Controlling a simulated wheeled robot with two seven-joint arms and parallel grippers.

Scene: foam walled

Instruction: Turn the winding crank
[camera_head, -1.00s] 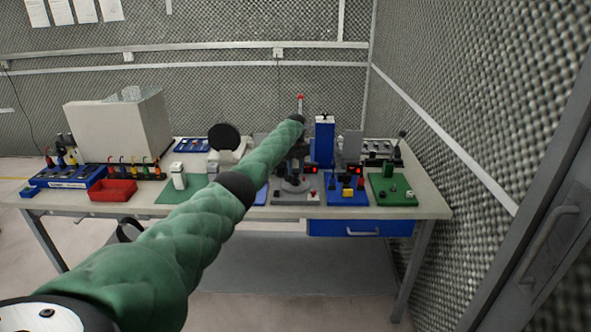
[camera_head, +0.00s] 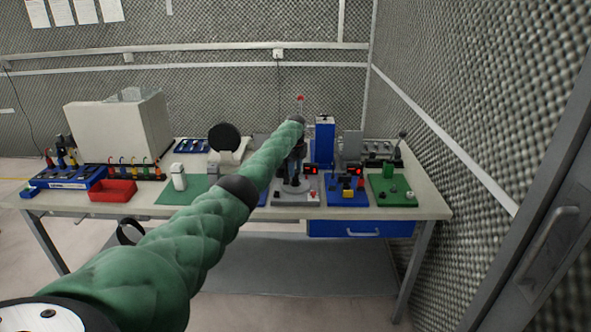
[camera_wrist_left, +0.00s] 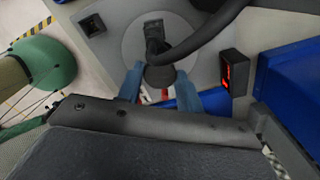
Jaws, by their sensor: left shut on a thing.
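The winding crank shows in the left wrist view as a dark crank knob (camera_wrist_left: 160,76) with a black arm over a round grey disc (camera_wrist_left: 126,40). My left gripper (camera_wrist_left: 159,90) has its two bluish fingers on either side of the knob and is shut on it. In the head view my left gripper (camera_head: 297,152) reaches down to the grey crank station (camera_head: 295,198) at the table's middle right. The arm and gripper hide most of the crank there. My right gripper is in neither view.
A red digital display (camera_wrist_left: 228,72) stands close to the right of the crank. A blue station (camera_head: 347,197) and a green board (camera_head: 393,196) lie further right. A red bin (camera_head: 113,191) and a large beige box (camera_head: 120,128) stand at the left of the table (camera_head: 235,213).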

